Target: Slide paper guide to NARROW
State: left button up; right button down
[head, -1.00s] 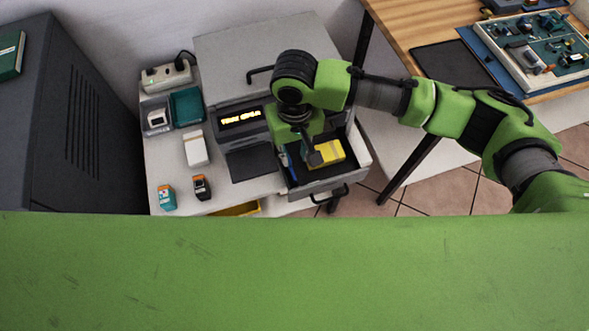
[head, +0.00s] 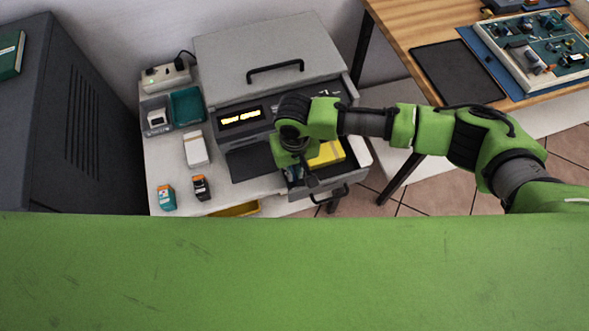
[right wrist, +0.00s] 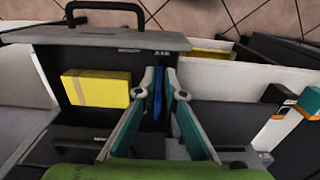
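The pulled-out tray (head: 327,188) of the grey printer holds a yellow paper pack (head: 326,155), also in the right wrist view (right wrist: 96,88). The blue paper guide (right wrist: 158,97) stands upright in the tray, right of the yellow pack in that view, with dark tray floor between them. My right gripper (right wrist: 159,78) reaches down into the tray; its fingers lie close on both sides of the guide and look closed on it. In the head view my right gripper (head: 298,178) hides most of the guide. My left gripper is not in view.
The printer lid with a black handle (head: 275,71) is behind. Two small cartridges (head: 167,197), a white box (head: 196,149) and a teal bin (head: 187,105) stand left on the white table. A wooden workbench (head: 400,40) is at the right. The tray's front wall has a handle (right wrist: 104,12).

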jog(key=c, duration=2.2)
grip_release()
jog(key=shift+r, duration=0.1)
notch_tip(320, 180, up, 12)
jog(key=shift+f, duration=0.1)
